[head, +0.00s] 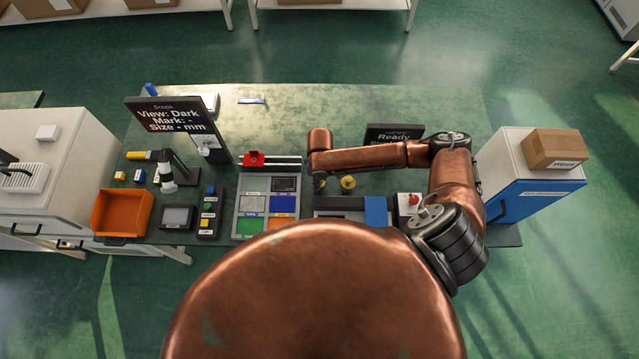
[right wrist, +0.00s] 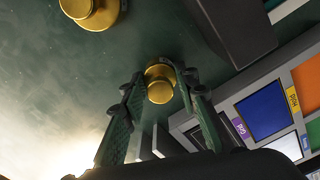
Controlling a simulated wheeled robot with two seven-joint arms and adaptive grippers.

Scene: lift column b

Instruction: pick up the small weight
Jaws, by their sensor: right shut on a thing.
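The small brass weight (right wrist: 160,88) is between the two fingertips of my right gripper (right wrist: 163,80) in the right wrist view, and the gripper is shut on it. In the head view the right gripper (head: 318,170) points down at the table behind the grey units, and its fingers are mostly hidden under the copper arm. I cannot tell whether the weight is touching the table. A larger brass weight (head: 348,183) stands just to the right; it also shows in the right wrist view (right wrist: 95,10). My left gripper is not in view.
A tray with coloured compartments (head: 239,207) lies left of the gripper. A "Ready" sign (head: 394,132) stands behind the arm. An orange bin (head: 122,213) and a dark scope display (head: 177,122) are on the left. The table's back middle (head: 330,100) is clear.

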